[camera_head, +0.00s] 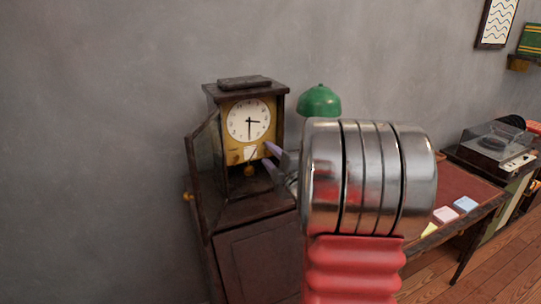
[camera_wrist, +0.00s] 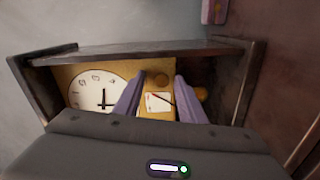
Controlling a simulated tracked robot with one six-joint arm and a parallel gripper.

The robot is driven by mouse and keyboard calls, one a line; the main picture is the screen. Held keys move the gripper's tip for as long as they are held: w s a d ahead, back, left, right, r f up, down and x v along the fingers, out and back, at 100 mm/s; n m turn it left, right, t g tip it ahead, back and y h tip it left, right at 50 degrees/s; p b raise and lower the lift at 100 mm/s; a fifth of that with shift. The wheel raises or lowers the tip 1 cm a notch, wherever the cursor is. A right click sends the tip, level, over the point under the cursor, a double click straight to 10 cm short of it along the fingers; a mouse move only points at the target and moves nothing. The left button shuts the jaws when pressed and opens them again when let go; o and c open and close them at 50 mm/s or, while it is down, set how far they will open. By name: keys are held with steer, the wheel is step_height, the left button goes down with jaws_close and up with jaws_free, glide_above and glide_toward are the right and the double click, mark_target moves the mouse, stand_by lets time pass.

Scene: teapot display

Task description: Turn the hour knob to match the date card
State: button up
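A round brass knob (camera_head: 234,158) sits left of the card. Another knob (camera_wrist: 158,79) shows between my fingertips in the wrist view. My gripper (camera_head: 268,156) is open, its two purple fingers pointing at the clock front. Contact with the knob cannot be told.
The clock's glass door (camera_head: 206,170) stands open on the left. A brass pendulum bob (camera_head: 249,171) hangs below the card. A green lamp (camera_head: 319,100) is behind my gripper. A desk with coloured notes (camera_head: 466,204) and a record player (camera_head: 497,141) are right.

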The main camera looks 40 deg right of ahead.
steer(key=shift+s, duration=0.1)
steer(key=v, duration=1.3)
steer(key=shift+s, duration=0.4)
steer(key=shift+s+a+m, duration=0.1)
steer(key=shift+m, duration=3.85)
steer(key=shift+s+m, duration=0.15)
steer(key=shift+m, duration=3.8)
steer(key=x, duration=1.4)
steer(key=shift+a, duration=0.1)
